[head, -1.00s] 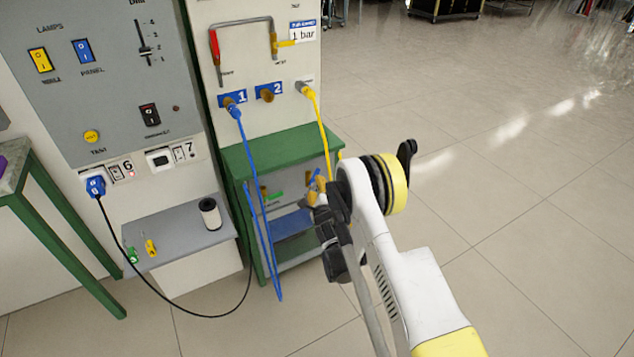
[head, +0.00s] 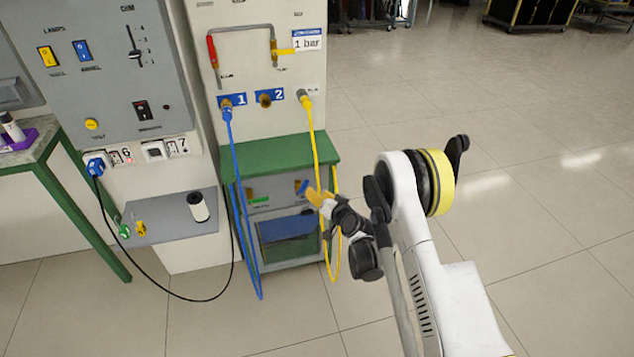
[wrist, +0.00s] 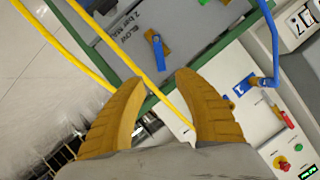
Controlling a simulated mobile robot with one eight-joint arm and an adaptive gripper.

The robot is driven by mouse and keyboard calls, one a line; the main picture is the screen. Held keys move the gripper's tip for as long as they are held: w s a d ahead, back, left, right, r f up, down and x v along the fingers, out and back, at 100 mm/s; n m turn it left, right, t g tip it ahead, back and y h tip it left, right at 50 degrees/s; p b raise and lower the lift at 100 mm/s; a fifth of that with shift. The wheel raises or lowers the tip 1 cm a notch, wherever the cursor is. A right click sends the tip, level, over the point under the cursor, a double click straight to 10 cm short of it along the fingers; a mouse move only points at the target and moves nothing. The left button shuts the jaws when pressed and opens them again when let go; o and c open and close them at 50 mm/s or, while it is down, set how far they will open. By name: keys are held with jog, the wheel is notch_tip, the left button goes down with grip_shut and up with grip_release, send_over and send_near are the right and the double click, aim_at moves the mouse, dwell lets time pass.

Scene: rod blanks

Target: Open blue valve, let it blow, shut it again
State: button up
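The blue valve (wrist: 158,52) has a blue lever on a brass-coloured body, on the grey panel (wrist: 190,25) marked "BLOW 2 bar max". In the head view the blue valve (head: 303,187) sits under the green top, partly hidden by my gripper (head: 318,196). In the wrist view my gripper (wrist: 160,80) is open and empty, its two yellow fingers apart. The valve shows beyond the fingertips, apart from them. A yellow hose (wrist: 131,62) crosses the view between the fingertips and close to the valve.
The green cabinet top (head: 285,153) overhangs the panel. A blue hose (head: 240,190) hangs left of the valve from port 1. The yellow hose (head: 320,150) loops down beside my gripper. A green handle (head: 257,199) sits left on the panel. Open floor (head: 520,240) lies right.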

aim_at(306, 184)
jog(key=b+x, duration=0.3)
jog(key=x, duration=0.6)
jog(key=shift+w+a+f, duration=0.25)
jog(key=shift+f, duration=0.05)
jog(key=shift+w+a+b, duration=0.2)
jog(key=shift+w+b, duration=0.15)
jog(key=shift+w, duration=0.1)
grip_shut()
